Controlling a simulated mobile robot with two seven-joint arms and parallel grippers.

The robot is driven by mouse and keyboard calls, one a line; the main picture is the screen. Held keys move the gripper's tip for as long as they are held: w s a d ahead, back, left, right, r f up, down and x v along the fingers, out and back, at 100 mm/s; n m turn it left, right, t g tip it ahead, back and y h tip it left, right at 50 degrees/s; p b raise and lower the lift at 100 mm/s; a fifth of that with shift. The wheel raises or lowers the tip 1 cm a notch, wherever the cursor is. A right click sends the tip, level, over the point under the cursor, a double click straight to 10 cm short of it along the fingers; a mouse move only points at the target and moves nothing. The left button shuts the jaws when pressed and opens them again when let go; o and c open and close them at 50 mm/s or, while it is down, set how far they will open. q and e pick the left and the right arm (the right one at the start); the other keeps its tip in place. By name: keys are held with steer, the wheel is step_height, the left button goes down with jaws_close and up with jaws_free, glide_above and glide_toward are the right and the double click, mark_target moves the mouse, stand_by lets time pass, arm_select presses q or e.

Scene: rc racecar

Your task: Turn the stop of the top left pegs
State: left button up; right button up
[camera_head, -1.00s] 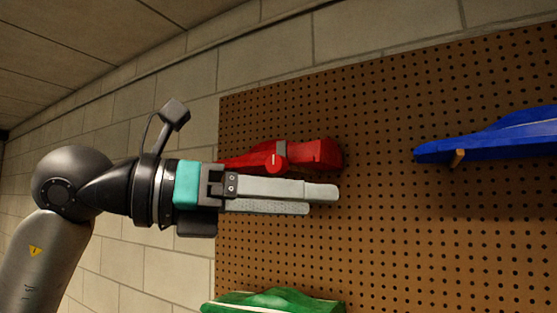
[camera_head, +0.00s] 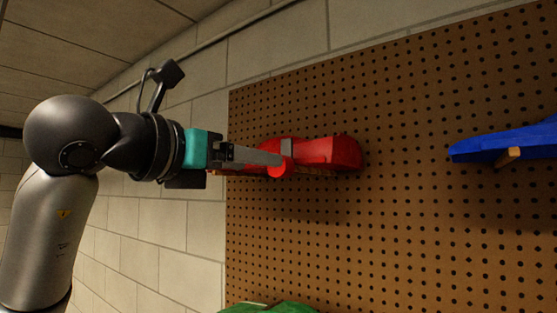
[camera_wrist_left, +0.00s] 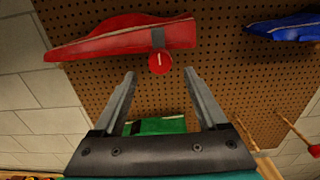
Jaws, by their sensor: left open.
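The red car body (camera_head: 335,152) hangs on the pegboard at the upper left, with a grey band (camera_head: 288,147) across it. A round red stop (camera_head: 277,167) sits at its lower edge. In the left wrist view the stop (camera_wrist_left: 160,62) shows a white line standing roughly upright, just below the red car body (camera_wrist_left: 120,38). My left gripper (camera_head: 279,158) reaches in from the left in front of the red car. In the wrist view its open fingers (camera_wrist_left: 160,76) point toward the stop, one on each side and apart from it. My right gripper is not in view.
The brown pegboard (camera_head: 400,220) fills the right side. A blue car body (camera_head: 510,140) hangs at the right with a wooden peg (camera_head: 508,157) below it. A green car body (camera_head: 265,307) is at the bottom. A pale block wall (camera_head: 150,235) lies left.

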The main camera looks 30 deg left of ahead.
arm_select(q)
steer(key=w, duration=0.2)
steer(key=w+p, duration=0.1)
steer(key=w, duration=0.4)
steer(key=shift+w+d+p, duration=0.15)
steer(key=shift+d+p, duration=0.1)
steer(key=shift+p, duration=0.15)
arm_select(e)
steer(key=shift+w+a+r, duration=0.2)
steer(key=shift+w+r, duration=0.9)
arm_select(q)
steer(key=shift+c, duration=1.1)
jaws_close()
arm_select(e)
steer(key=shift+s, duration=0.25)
